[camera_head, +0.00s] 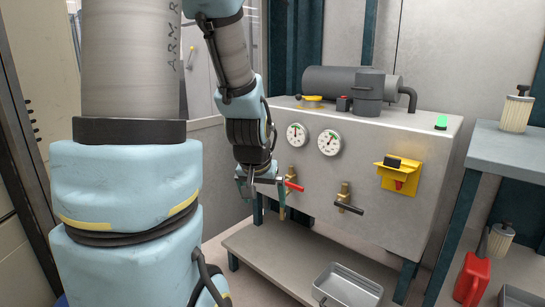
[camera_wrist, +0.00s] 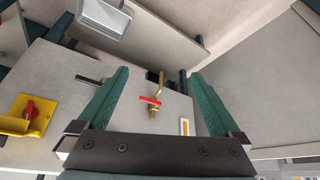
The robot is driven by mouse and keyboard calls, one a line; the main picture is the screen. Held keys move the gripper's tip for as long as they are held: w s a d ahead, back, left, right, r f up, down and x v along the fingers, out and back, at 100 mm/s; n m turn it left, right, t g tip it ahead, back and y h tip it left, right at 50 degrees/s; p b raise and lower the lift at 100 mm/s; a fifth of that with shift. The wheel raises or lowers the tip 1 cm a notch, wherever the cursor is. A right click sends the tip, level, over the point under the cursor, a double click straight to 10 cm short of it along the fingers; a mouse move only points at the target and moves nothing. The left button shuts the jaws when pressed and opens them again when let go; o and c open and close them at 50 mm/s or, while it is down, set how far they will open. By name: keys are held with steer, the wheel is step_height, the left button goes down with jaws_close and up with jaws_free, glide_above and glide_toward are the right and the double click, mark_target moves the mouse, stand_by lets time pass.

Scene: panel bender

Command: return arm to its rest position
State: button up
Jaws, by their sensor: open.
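My gripper (camera_head: 264,188) hangs in front of the left part of the grey machine cabinet (camera_head: 375,232), beside the red-handled valve (camera_head: 293,186). In the wrist view my gripper (camera_wrist: 160,74) has its two green fingers wide apart, with nothing held between them. The red valve handle (camera_wrist: 150,100) and its brass pipe show in the gap between the fingers. I cannot tell from these views whether a finger touches the valve. My arm is bent, reaching out and down from the upper left of the head view.
A black-handled valve (camera_head: 348,208), two gauges (camera_head: 329,142) and a yellow switch (camera_head: 400,174) stick out from the cabinet front. A metal tray (camera_head: 347,290) lies on the shelf below. A red can (camera_head: 471,280) stands in the right rack.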

steer(key=s+a+n+g+y, duration=0.1)
steer(key=s+a+n+g, duration=0.1)
steer(key=s+a+g, duration=0.5)
step_height(320, 180, up, 17)
steer(key=s+d+t+p, duration=0.1)
steer(key=t+p, duration=0.2)
steer(key=p, duration=1.5)
steer(key=shift+s+t, duration=0.25)
steer(key=shift+t, duration=0.05)
steer(key=shift+f, duration=0.1)
